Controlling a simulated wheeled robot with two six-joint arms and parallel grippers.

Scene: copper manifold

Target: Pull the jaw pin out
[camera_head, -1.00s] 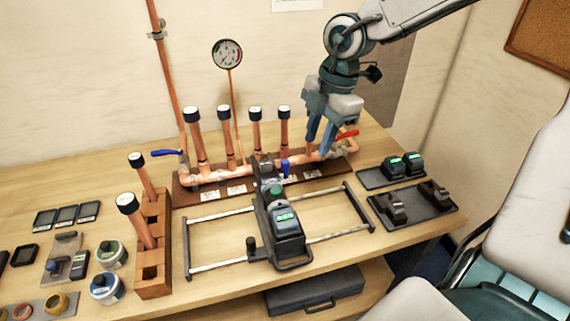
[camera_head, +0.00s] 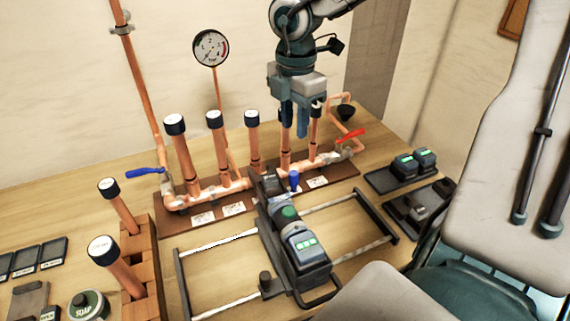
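A press tool (camera_head: 289,216) with a dark body and a lit green display lies on a metal rail frame on the bench. A small blue-handled pin, seemingly the jaw pin (camera_head: 293,180), stands upright by the tool's head, near the copper manifold (camera_head: 206,195). My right gripper (camera_head: 295,130) points down from above, over the manifold and behind the pin. Its two fingers look apart with nothing seen between them. It is apart from the pin, and it partly hides a capped copper pipe behind it. My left gripper is out of view.
Several capped copper pipes (camera_head: 184,160) rise from the manifold, with a blue valve lever (camera_head: 145,172) at left and a red lever (camera_head: 350,135) at right. A pressure gauge (camera_head: 211,48) stands behind. Batteries (camera_head: 404,164) sit at right. A wooden block (camera_head: 139,245) stands at left.

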